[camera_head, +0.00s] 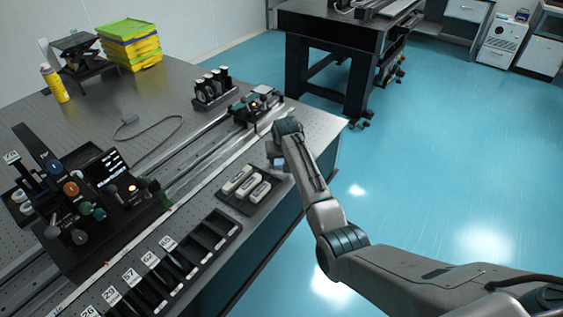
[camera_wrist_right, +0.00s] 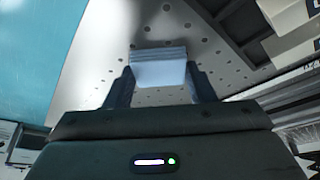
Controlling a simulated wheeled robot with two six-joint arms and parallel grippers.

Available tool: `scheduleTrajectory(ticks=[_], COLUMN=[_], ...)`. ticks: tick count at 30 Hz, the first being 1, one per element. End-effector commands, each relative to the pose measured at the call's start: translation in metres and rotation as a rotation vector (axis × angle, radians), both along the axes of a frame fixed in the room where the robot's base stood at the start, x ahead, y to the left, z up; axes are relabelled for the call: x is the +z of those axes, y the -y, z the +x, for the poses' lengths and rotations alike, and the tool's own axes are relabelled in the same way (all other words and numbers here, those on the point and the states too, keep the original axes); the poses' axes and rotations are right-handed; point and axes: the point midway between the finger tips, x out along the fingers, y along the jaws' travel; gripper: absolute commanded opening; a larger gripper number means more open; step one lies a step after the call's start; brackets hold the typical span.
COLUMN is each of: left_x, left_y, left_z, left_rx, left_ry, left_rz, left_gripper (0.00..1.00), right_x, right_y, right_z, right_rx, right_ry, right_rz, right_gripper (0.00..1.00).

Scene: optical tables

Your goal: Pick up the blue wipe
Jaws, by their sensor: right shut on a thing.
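The blue wipe (camera_wrist_right: 158,70) is a pale blue folded stack. In the right wrist view it sits between the two dark fingers of my right gripper (camera_wrist_right: 163,88), which is shut on it. The perforated tabletop (camera_wrist_right: 110,45) shows beyond it; I cannot tell whether the wipe still touches it. In the head view my right arm reaches in from the lower right, and the wipe (camera_head: 277,161) shows only as a small pale patch beside the arm's far end, near the table's right edge. The fingers are hidden there. My left gripper is not in view.
A black tray (camera_head: 222,203) with white blocks lies left of the wipe. A black slotted rack (camera_head: 190,275) runs along the front edge. Rails with optical mounts (camera_head: 100,200) cross the table. Yellow and green trays (camera_head: 131,45) stand at the back. Open blue floor lies right.

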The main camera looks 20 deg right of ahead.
Motion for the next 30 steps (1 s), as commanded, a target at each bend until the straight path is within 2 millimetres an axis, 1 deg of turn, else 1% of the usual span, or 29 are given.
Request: scheduleTrajectory(ticks=[5, 8, 11, 14, 15, 17, 23, 24, 30], left_x=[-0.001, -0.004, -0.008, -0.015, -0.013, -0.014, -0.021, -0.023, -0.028], left_y=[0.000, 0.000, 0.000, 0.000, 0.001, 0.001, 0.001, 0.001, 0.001], left_z=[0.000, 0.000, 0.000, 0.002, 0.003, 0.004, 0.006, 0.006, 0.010], left_rx=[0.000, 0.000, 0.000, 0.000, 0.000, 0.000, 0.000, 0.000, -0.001], left_ry=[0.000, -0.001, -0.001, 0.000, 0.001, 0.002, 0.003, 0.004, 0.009], left_rz=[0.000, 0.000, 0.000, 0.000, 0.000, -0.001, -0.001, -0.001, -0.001], left_gripper=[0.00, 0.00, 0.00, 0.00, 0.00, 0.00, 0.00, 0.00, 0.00], right_x=[0.002, 0.007, 0.018, 0.036, 0.033, 0.034, 0.039, 0.039, 0.044], right_y=[0.000, 0.000, 0.000, 0.000, -0.003, -0.006, -0.017, -0.019, -0.028], right_z=[0.000, 0.000, 0.001, 0.001, -0.009, -0.021, -0.067, -0.077, -0.120], right_rx=[0.000, 0.000, 0.000, -0.001, 0.000, 0.000, 0.001, 0.001, 0.000], right_ry=[0.000, 0.001, 0.003, 0.005, 0.000, -0.001, 0.002, 0.000, 0.000], right_rz=[0.000, 0.000, 0.001, 0.001, 0.001, 0.001, 0.002, 0.002, 0.002], right_gripper=[0.25, 0.25, 0.25, 0.25, 0.25, 0.25, 0.25, 0.25, 0.25])
